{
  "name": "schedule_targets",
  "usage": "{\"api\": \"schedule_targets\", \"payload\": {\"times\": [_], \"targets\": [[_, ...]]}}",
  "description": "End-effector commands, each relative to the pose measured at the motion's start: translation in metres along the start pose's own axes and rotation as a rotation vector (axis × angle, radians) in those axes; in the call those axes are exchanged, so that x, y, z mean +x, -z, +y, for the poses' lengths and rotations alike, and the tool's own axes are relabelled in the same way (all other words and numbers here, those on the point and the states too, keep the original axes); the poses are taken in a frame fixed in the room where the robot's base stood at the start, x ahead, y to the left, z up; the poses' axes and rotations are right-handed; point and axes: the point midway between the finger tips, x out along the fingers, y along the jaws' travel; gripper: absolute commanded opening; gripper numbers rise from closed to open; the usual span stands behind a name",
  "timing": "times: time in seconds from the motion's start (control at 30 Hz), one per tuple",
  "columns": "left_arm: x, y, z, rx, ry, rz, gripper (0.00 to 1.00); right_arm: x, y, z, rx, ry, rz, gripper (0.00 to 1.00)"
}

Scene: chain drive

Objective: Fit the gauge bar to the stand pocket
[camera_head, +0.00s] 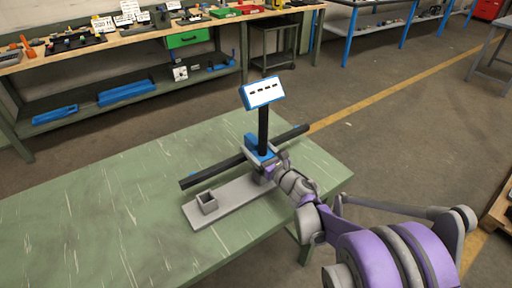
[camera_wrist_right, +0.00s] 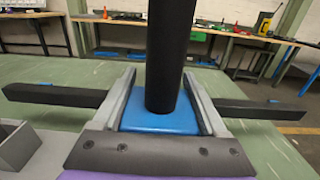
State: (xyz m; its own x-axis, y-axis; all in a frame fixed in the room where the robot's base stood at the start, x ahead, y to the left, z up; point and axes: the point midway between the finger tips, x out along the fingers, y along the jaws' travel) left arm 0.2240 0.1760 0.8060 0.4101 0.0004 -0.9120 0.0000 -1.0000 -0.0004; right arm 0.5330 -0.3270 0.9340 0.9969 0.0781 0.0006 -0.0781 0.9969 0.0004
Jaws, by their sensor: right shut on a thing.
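The gauge bar appears as a long black bar (camera_head: 215,172) running across the green table, with a blue block (camera_head: 258,147), a black post and a blue-edged white plate (camera_head: 262,92) with dark marks at its middle. My right gripper (camera_head: 266,160) is shut on the blue block; its fingers lie on either side of it in the wrist view (camera_wrist_right: 160,110). The post stands roughly upright. The stand is a grey plate (camera_head: 235,198) with a square open pocket (camera_head: 207,203) at its left end; the pocket shows in the wrist view (camera_wrist_right: 18,147). Whether the bar touches anything below is unclear. My left gripper is out of view.
The green table (camera_head: 100,195) is clear to the left of the stand. A workbench (camera_head: 130,40) with tools and a green drawer stands at the back. A grey cart (camera_head: 272,45) stands beside it. Open floor lies to the right.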

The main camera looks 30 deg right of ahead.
Motion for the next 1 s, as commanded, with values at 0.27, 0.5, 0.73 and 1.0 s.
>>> {"api": "schedule_targets", "payload": {"times": [0.27, 0.5, 0.73, 1.0], "targets": [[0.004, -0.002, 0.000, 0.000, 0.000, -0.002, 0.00, 0.000, 0.006, 0.000, 0.002, -0.001, -0.001, 0.00], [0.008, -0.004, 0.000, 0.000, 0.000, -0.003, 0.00, 0.000, 0.011, 0.000, 0.002, -0.001, -0.001, 0.00], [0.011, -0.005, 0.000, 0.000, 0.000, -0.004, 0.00, 0.000, 0.015, 0.000, 0.002, -0.001, -0.001, 0.00], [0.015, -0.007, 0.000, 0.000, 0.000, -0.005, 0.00, 0.000, 0.021, 0.000, 0.002, -0.001, -0.001, 0.00]]}}
